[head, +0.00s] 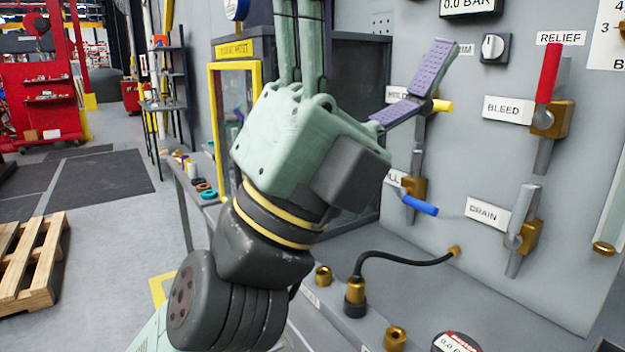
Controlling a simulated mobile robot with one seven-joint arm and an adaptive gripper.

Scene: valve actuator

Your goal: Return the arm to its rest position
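My arm rises from the lower left of the head view, with its wrist (270,228) in front of the panel's left part. My gripper (382,40) points upward, its two fingers spread wide apart with nothing between them. The right finger shows its purple ribbed pad. The left finger runs up out of the frame, so its tip is hidden. The gripper appears apart from the valves, though its right finger overlaps the yellow-handled valve (441,106) in the picture.
The grey panel (385,250) carries a red relief handle (548,72), a drain valve (521,232) and a blue handle (420,205). A black hose (405,259) arches over the bench. A yellow-framed cabinet (236,50) stands behind my arm. Open floor (110,240) and a pallet (35,255) lie left.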

